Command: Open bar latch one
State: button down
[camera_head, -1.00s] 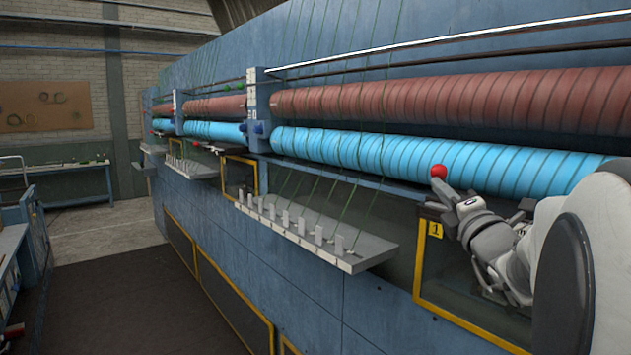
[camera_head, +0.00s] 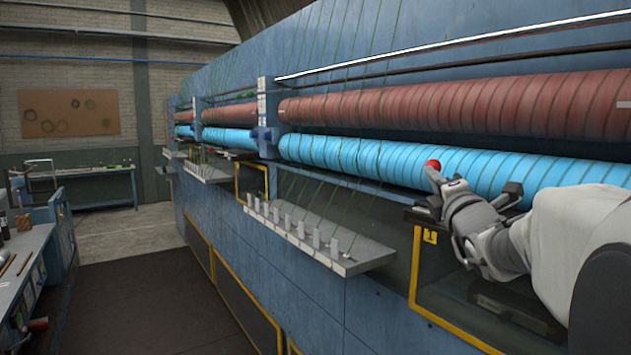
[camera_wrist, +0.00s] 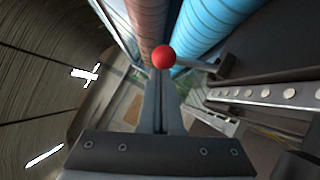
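The latch has a red ball knob (camera_head: 432,166) at the end of a short bar, above the yellow-framed window (camera_head: 414,262) labelled 1. In the wrist view, the knob (camera_wrist: 163,57) is just beyond my fingertips, and the dark bar (camera_wrist: 205,66) runs right to a dark block. My gripper (camera_head: 440,183) reaches the knob from the right. In the wrist view, the fingers of my gripper (camera_wrist: 161,82) lie close together with a narrow gap and nothing seen between them. Whether the tips touch the knob is unclear.
Blue and red-brown rollers (camera_head: 400,168) run along the blue machine behind the knob. A grey shelf (camera_head: 350,262) with several pegs juts out left of the window. A workbench (camera_head: 28,245) stands at far left. The dark floor (camera_head: 140,295) between is clear.

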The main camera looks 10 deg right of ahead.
jog(key=shift+w+d+r, duration=0.25)
jog(key=shift+d+r, duration=0.1)
jog(key=shift+r, duration=0.1)
jog(key=shift+d, duration=0.1)
dwell(0.6)
